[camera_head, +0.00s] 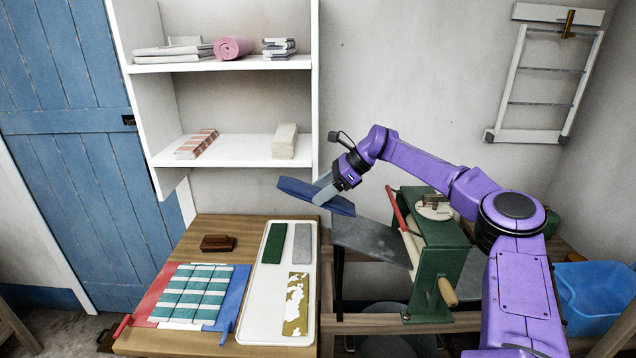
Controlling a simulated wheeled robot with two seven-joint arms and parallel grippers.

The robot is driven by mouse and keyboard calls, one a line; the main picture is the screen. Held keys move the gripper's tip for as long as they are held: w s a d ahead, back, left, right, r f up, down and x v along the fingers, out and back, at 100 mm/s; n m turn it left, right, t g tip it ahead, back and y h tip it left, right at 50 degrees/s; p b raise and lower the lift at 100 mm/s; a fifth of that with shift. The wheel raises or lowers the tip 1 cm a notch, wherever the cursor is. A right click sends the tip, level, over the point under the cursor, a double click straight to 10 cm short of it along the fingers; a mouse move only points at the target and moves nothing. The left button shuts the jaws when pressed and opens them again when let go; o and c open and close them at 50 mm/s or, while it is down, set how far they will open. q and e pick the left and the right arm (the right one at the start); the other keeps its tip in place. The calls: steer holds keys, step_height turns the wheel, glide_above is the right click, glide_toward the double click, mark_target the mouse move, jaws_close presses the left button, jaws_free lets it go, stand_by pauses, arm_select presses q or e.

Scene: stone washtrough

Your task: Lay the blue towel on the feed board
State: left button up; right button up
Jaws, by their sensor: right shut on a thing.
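The blue towel (300,189) is a flat, dark blue folded strip held in the air, slightly tilted. My right gripper (325,190) reaches in from the right and is shut on the towel near its middle; its fingers hide part of it. The feed board (368,243) is a grey slanted plate on the left side of the green mangle (437,245). The towel is above the board's left end and apart from it. My left gripper is out of view.
The mangle has a red lever and a wooden handle (447,292). White shelves (225,150) stand behind. A blue tub (590,298) is at right.

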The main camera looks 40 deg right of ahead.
mark_target(352, 208)
steer(key=f, duration=0.1)
steer(key=s+d+f, duration=0.1)
steer(key=f, duration=0.1)
steer(key=shift+s+d+f, duration=0.15)
steer(key=shift+f, duration=0.15)
steer(key=s+d+f+b, duration=0.1)
steer(key=d, duration=0.1)
steer(key=s+d+f+b, duration=0.2)
steer(key=shift+f, duration=0.15)
steer(key=shift+s+d+f, duration=0.45)
steer(key=shift+s+d, duration=0.15)
steer(key=o, duration=1.4)
steer(key=b+v, duration=0.2)
steer(key=v, duration=0.8)
steer(key=shift+s+r, duration=0.15)
steer(key=shift+r, duration=0.05)
steer(key=shift+d, duration=0.15)
